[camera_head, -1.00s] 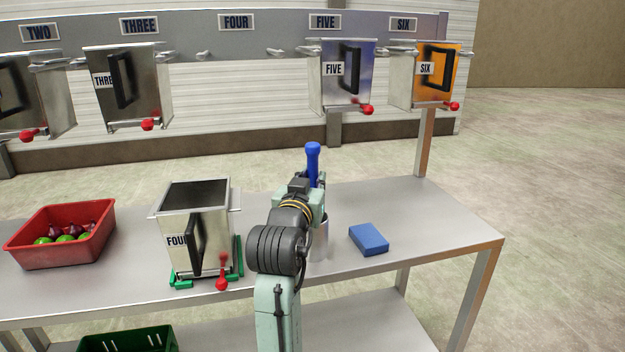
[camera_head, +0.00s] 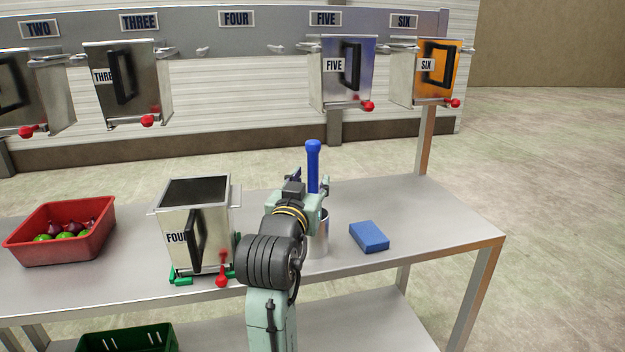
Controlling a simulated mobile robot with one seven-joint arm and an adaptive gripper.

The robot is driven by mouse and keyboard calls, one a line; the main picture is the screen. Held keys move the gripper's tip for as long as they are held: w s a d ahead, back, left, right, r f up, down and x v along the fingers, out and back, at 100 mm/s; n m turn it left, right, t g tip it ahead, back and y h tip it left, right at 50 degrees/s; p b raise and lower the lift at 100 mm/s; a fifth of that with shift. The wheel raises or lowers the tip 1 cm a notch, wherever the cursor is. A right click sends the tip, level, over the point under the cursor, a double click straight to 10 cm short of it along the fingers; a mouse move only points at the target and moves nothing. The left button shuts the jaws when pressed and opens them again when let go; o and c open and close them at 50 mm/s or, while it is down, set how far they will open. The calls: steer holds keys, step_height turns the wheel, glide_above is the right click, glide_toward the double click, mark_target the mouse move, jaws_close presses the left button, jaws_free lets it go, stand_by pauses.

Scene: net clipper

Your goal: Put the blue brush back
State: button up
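The blue brush (camera_head: 313,165) stands upright, its handle pointing up. Its lower end is hidden behind my gripper and appears to be inside a metal cup (camera_head: 320,238) on the table. My gripper (camera_head: 311,180) is at the handle, just above the cup. Its fingers are spread, one on each side of the handle as seen from here, with a gap showing. My wrist and arm cover the left part of the cup.
A blue block (camera_head: 369,237) lies right of the cup on the metal table (camera_head: 440,232). Left are a steel container labelled FOUR (camera_head: 180,220) and a red crate (camera_head: 62,250) of vegetables. Labelled containers hang on the rail behind. The table's right end is clear.

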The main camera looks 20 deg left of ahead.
steer(key=s+d, duration=0.1)
steer(key=s, duration=0.7)
steer(key=shift+s+b, duration=0.2)
steer(key=shift+b, duration=0.25)
steer(key=shift+a+r, duration=0.1)
